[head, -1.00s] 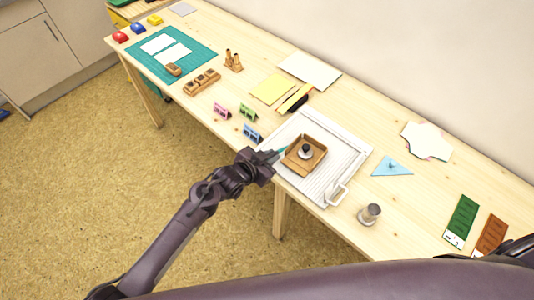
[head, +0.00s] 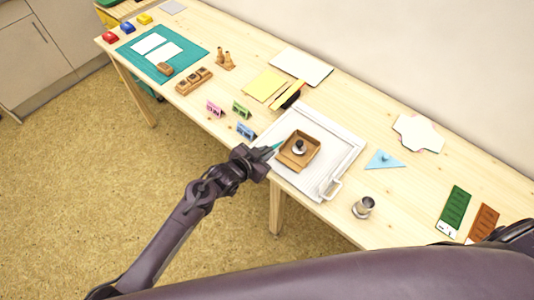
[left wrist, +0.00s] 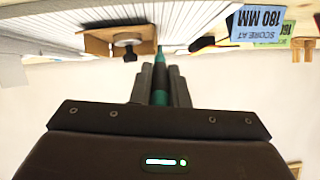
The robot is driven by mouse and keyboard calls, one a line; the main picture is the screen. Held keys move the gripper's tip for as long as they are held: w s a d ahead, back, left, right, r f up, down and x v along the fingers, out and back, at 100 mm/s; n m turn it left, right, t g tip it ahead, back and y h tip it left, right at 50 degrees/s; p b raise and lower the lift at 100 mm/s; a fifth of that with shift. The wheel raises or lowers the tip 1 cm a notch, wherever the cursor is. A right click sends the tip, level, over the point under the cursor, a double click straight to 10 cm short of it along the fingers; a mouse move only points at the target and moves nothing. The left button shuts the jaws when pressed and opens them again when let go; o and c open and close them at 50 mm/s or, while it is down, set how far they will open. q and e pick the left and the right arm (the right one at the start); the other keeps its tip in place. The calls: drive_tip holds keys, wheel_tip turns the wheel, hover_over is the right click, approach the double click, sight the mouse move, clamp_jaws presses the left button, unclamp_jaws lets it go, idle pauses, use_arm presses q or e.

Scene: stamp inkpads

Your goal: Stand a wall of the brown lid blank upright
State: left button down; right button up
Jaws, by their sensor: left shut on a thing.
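The brown lid blank (head: 311,162) lies on the white scoring board (head: 345,150). A weight with a black knob (head: 299,147) stands on its middle. In the left wrist view the blank (left wrist: 98,45) shows upside down. Walls stand up at its two sides there, while the side facing me looks open, with the weight (left wrist: 128,42) visible. My left gripper (head: 268,153) is shut on a teal pointed tool (left wrist: 159,85). The tool's tip is close to the blank's left corner; I cannot tell whether it touches. My right gripper is not in view.
Small pink, green and blue label stands (head: 245,131) stand left of the board. A metal cup-like object (head: 363,207) and a blue triangle (head: 384,160) are to its right. Yellow sheets (head: 265,85) lie behind. The table's front edge runs just below the board.

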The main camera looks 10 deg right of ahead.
use_arm(q)
drive_tip(key=shift+w+a+r, duration=0.2)
drive_tip(key=shift+w+a, duration=0.1)
drive_tip(key=shift+w, duration=0.05)
wheel_tip(320, 180, up, 8)
drive_tip(key=p, duration=0.6)
drive_tip(key=shift+w+a+f+p, duration=0.25)
drive_tip(key=shift+w+a+p, duration=0.05)
idle(1.0)
